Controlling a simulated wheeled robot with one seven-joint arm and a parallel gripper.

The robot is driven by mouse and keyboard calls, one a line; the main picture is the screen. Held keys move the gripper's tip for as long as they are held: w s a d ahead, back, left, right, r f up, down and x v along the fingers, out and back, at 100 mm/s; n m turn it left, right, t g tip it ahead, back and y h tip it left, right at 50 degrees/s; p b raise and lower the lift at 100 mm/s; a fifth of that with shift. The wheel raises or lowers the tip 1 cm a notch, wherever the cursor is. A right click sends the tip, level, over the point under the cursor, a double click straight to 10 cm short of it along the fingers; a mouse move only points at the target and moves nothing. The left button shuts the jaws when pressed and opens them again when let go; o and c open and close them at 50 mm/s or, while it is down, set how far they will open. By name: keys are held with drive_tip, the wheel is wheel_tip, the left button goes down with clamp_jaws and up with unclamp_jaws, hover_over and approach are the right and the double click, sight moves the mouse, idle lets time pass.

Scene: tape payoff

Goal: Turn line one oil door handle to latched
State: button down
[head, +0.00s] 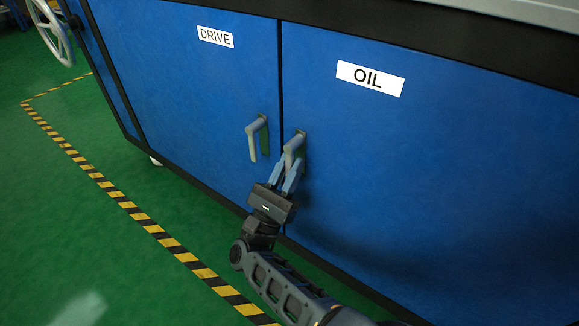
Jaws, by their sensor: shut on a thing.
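The blue oil door (400,170) is on the right, marked by a white OIL label (370,78). It looks closed, flush with the door beside it. Its grey lever handle (297,140) sits near the door's left edge and points downward from its pivot. My gripper (288,172) reaches up from below, its two fingers shut on the lower part of this handle. The fingers hide the lever's lower end. Whether the latch is engaged cannot be told from this view.
The drive door (190,100), with a DRIVE label (215,37), has a similar grey handle (257,138) hanging down close to the left of my gripper. A white handwheel (52,30) is at the upper left. Yellow-black tape (150,228) crosses the clear green floor.

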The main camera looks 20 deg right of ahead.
idle(0.4)
drive_tip(key=c, duration=1.1)
unclamp_jaws()
